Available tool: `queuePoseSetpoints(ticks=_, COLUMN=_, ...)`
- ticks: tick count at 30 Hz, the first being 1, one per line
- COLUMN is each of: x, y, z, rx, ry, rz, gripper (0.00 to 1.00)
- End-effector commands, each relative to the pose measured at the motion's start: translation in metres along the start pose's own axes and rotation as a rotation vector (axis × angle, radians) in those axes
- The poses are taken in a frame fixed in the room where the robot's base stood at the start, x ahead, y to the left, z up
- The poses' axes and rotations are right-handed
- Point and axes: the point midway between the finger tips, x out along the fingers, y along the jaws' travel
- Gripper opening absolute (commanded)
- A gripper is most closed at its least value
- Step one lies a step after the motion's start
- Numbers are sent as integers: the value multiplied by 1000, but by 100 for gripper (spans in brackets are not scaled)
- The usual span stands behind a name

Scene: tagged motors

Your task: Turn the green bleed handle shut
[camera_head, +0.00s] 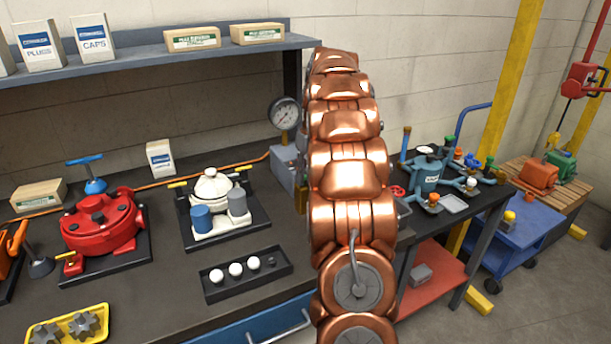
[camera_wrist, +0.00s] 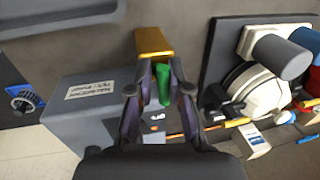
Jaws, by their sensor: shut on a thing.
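The green bleed handle (camera_wrist: 163,85) stands between the two fingers of my gripper (camera_wrist: 158,78) in the wrist view. The fingers are shut on it, one on each side. A brass block (camera_wrist: 153,42) lies just beyond the fingertips, beside a grey box with a white label (camera_wrist: 90,92). In the head view, my copper-coloured arm hides the handle and my gripper. Only part of the grey box (camera_head: 285,170) and a sliver of the brass block (camera_head: 301,196) show left of the arm. How far the handle is turned is hard to tell.
A pressure gauge (camera_head: 285,114) stands above the grey box. A white motor (camera_head: 212,192) on a black plate is close on the left, with a black tray of white balls (camera_head: 245,274) in front. A red motor (camera_head: 102,222) stands farther left. A shelf (camera_head: 160,52) overhangs the back.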

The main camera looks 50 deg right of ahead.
Motion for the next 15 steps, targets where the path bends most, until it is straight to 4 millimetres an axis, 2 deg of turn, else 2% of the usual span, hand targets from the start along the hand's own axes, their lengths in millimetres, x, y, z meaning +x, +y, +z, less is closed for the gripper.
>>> queuePoseSetpoints(ticks=15, x=0, y=-2, z=0, rx=39, ry=9, rz=-2, gripper=0)
